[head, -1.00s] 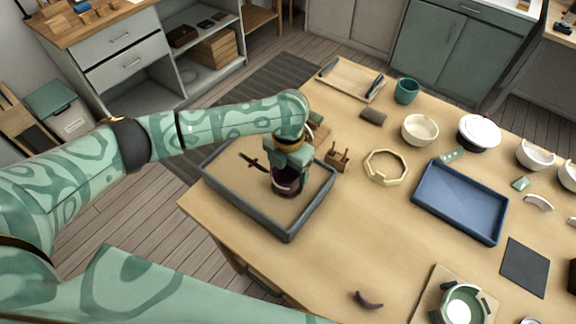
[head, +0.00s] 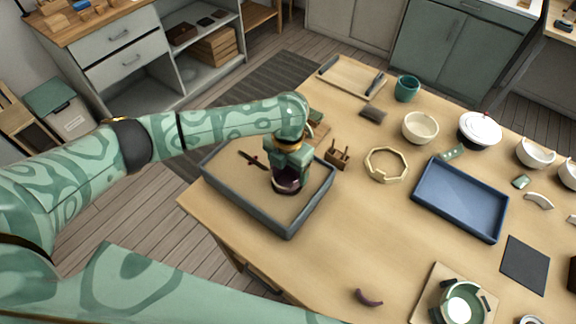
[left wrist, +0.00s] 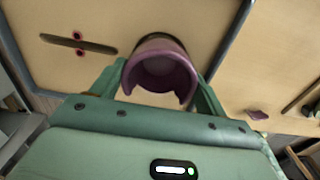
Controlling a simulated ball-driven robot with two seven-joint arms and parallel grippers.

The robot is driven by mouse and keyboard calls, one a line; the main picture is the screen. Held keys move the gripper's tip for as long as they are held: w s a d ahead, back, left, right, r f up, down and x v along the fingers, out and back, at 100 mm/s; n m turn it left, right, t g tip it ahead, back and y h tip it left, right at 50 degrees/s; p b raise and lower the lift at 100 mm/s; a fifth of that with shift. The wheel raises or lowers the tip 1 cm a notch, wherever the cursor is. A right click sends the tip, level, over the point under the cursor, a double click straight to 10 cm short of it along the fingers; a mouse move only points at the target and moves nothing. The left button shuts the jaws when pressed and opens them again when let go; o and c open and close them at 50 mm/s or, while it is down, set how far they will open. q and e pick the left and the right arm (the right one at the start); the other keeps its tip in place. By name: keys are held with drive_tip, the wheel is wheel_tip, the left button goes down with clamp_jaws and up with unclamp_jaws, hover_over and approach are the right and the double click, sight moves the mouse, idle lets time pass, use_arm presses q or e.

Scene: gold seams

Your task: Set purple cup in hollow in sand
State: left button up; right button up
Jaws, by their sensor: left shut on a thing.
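The purple cup (head: 287,186) is in my left gripper (head: 286,180), over the right part of the sand in a grey-rimmed tray (head: 240,213). In the left wrist view, the cup (left wrist: 160,68) sits between the two fingers of the left gripper (left wrist: 158,82), which is shut on it. Its rim has a wide gap on the side toward the camera. A dark edge shows just beyond the cup, but I cannot tell if it is the hollow or shadow. The cup and gripper hide the sand beneath. I cannot tell whether the cup touches the sand. My right gripper is not in view.
A dark stick-like piece with red spots (head: 250,159) lies in the tray. A small wooden stand (head: 338,157) and a pale ring (head: 386,165) are to its right. A curved purple piece (head: 368,298) lies near the front edge. A blue tray (head: 460,200) is farther right.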

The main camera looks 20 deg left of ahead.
use_arm(q)
drive_tip(key=shift+f, duration=0.5)
idle(1.2)
drive_tip(key=o, duration=1)
drive_tip(key=shift+r, duration=0.15)
drive_tip(key=shift+r+p, duration=2.85)
drive_tip(key=shift+p, duration=0.4)
